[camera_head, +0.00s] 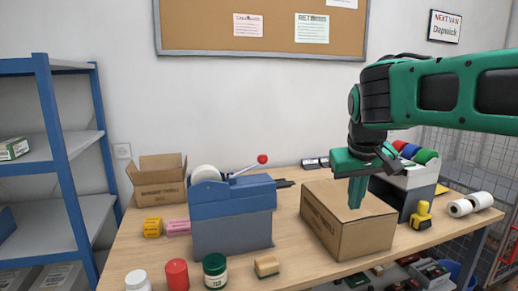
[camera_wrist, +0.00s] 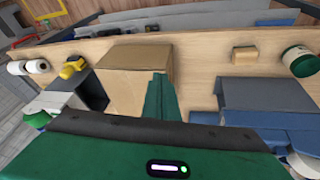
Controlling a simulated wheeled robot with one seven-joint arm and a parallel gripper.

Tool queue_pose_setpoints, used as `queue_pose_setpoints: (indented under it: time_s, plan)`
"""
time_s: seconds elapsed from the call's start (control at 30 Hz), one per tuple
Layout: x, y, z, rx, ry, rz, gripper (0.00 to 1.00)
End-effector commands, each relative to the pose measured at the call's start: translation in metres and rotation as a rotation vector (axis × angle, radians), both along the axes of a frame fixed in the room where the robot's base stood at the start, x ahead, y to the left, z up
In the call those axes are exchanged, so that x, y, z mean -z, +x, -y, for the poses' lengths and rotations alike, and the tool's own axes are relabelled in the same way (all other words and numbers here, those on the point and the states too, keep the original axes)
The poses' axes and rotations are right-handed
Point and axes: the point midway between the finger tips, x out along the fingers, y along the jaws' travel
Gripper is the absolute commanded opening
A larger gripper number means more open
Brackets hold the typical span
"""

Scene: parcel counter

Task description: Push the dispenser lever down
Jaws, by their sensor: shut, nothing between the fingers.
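The dispenser (camera_head: 232,215) is a blue and grey box with a white roll at its top left, standing on the counter left of centre. Its lever (camera_head: 245,170) slopes up to the right and ends in a red knob (camera_head: 262,159), above the dispenser's top. In the wrist view the dispenser (camera_wrist: 265,96) is at the right; I cannot make out the red knob there. My gripper (camera_head: 354,205) is shut and empty, pointing down over the cardboard box, to the right of the lever and apart from it. Its green fingers also show in the wrist view (camera_wrist: 158,85).
A closed cardboard box (camera_head: 365,240) stands under my gripper, right of the dispenser. A grey holder with coloured rolls (camera_head: 408,190) is behind it. An open carton (camera_head: 160,180) stands at back left. Jars (camera_head: 215,272) and a wooden block (camera_head: 266,267) line the front.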

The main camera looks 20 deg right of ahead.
Motion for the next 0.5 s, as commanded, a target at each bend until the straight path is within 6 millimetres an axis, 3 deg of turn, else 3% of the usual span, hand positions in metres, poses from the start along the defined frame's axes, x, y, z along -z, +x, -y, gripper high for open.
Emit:
queue_pose_setpoints:
  time_s: [0.03,0.1,0.2,0.33,0.5]
  plan:
    - [-0.033,0.035,-0.025,-0.067,-0.034,0.06,0.0]
    - [-0.074,0.07,-0.059,-0.143,-0.07,0.138,0.0]
    - [-0.125,0.105,-0.108,-0.231,-0.098,0.235,0.0]
    - [-0.171,0.126,-0.16,-0.309,-0.108,0.325,0.0]
    - [-0.198,0.134,-0.191,-0.352,-0.109,0.378,0.0]
